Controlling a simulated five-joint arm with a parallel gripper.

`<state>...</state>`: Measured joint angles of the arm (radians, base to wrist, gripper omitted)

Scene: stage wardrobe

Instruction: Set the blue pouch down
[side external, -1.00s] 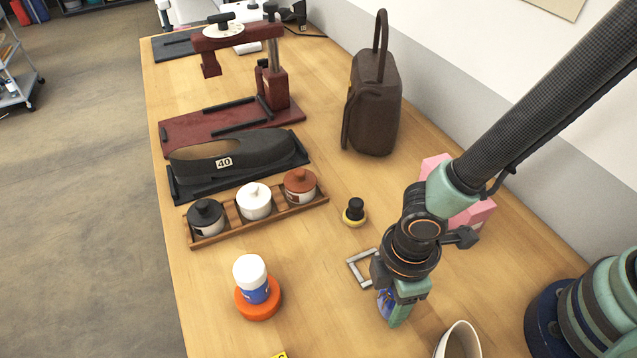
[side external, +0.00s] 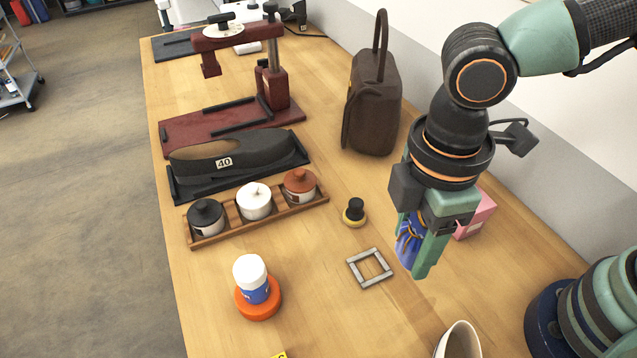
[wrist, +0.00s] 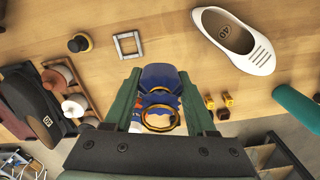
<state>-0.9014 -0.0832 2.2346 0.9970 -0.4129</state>
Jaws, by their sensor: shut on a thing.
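The blue pouch (side external: 407,243) with yellow-orange cord is between the fingers of my gripper (side external: 412,252), which is shut on it. In the side view it appears raised above the wooden table, and the green fingers partly hide it. In the wrist view the pouch (wrist: 160,78) sits between both green fingers, with a gold ring (wrist: 160,120) near the palm.
A square grey frame (side external: 371,268) lies flat on the table (side external: 320,310), left of my gripper. A black-and-yellow knob (side external: 355,212), a white bottle on an orange disc (side external: 258,305), a pink box (side external: 478,218) and a white shoe (wrist: 235,40) are around.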

